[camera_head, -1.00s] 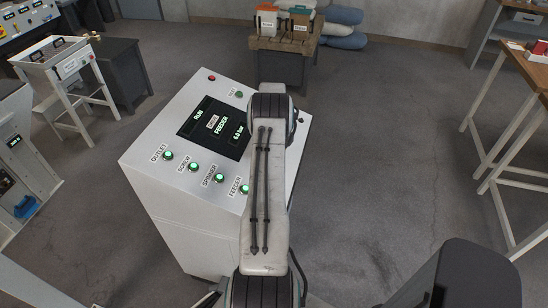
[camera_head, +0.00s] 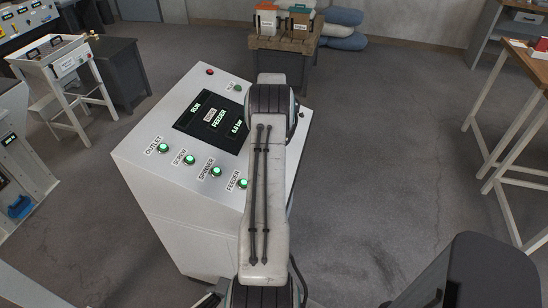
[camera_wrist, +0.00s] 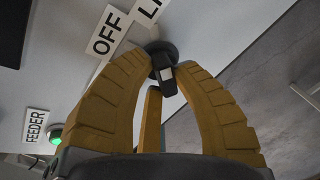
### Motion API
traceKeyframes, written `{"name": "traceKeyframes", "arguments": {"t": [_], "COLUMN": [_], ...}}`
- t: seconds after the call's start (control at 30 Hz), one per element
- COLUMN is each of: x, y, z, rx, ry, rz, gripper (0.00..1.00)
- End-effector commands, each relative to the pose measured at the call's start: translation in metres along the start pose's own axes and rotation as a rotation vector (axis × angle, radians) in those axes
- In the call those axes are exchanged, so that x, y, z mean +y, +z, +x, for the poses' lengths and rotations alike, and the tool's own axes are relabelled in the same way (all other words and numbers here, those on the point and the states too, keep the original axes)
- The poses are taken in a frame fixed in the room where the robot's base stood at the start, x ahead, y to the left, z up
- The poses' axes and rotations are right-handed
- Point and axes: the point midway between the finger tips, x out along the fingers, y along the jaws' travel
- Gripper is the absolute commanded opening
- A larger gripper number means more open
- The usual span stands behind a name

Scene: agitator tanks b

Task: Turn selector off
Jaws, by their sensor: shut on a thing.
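The selector (camera_wrist: 160,48) is a small dark round knob on the light console panel in the wrist view. A pale mark shows on its lower part; which label it points to I cannot tell. An OFF label (camera_wrist: 105,32) lies to its upper left, and a second label (camera_wrist: 147,10), cut off by the frame edge, lies above it. My gripper (camera_wrist: 166,76) has its yellow fingers closed on the selector, one on each side, with their tips at the knob. In the head view my arm hides the selector and the gripper.
The white console (camera_head: 160,205) has a dark screen (camera_head: 212,122) reading RUN and FEEDER. Several green-lit buttons run along its front; the feeder button (camera_wrist: 56,135) is left of my gripper. A red button (camera_head: 210,72) is at the back.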

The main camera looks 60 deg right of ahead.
Motion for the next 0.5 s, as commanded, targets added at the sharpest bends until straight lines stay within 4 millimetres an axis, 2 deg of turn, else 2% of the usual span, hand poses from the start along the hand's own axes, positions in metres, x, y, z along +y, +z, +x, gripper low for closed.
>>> {"name": "traceKeyframes", "arguments": {"t": [0.03, 0.5], "x": [0.0011, 0.0017], "y": [-0.0006, -0.0029], "z": [0.0085, 0.0054], "rx": [-0.005, -0.052], "ry": [-0.004, -0.054], "rz": [-0.022, -0.233], "gripper": [0.00, 0.00]}}
